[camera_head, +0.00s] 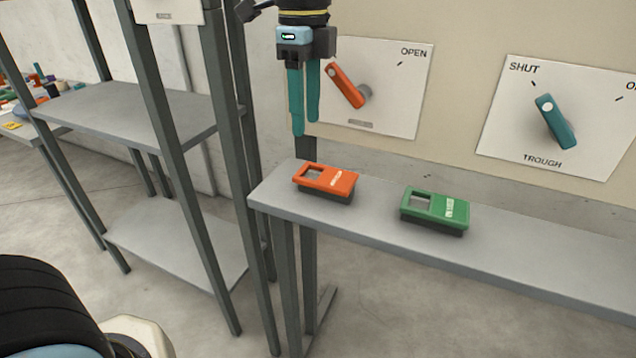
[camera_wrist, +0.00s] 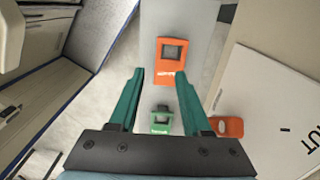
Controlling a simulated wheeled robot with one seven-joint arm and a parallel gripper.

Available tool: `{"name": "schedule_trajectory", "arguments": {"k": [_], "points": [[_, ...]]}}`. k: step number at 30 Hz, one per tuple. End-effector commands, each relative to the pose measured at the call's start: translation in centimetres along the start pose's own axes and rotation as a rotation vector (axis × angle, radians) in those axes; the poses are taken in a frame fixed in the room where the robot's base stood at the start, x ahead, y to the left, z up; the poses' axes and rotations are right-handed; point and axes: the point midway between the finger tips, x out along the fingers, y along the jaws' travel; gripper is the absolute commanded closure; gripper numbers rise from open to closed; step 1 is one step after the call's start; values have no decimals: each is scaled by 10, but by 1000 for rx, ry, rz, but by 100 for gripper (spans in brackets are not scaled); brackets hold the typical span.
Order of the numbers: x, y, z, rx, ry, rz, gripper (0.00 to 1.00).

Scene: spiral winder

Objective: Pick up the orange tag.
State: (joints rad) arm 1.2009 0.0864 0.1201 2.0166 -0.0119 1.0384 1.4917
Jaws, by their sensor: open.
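The orange tag (camera_head: 335,181) lies flat on a narrow grey shelf near its left end, with a square window and a dark underside. My gripper (camera_head: 305,127) points down above the tag, apart from it, with its two teal fingers open and empty. In the wrist view the orange tag (camera_wrist: 171,74) shows just past the fingertips (camera_wrist: 159,74), and a green tag (camera_wrist: 160,128) shows between the fingers. In the head view the green tag (camera_head: 440,212) lies to the right of the orange one on the same shelf.
Behind the shelf, a wall panel carries an orange lever (camera_head: 346,87) close to my fingers and a teal lever (camera_head: 556,121) farther right. A grey rack (camera_head: 130,105) with upright posts stands to the left. The shelf (camera_head: 560,258) is bare right of the green tag.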

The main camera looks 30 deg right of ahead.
Motion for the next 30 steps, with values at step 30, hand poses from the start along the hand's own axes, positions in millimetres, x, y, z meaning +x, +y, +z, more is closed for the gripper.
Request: {"name": "schedule_trajectory", "arguments": {"k": [30], "points": [[106, 3, -1, 4, 1, 1, 52]]}}
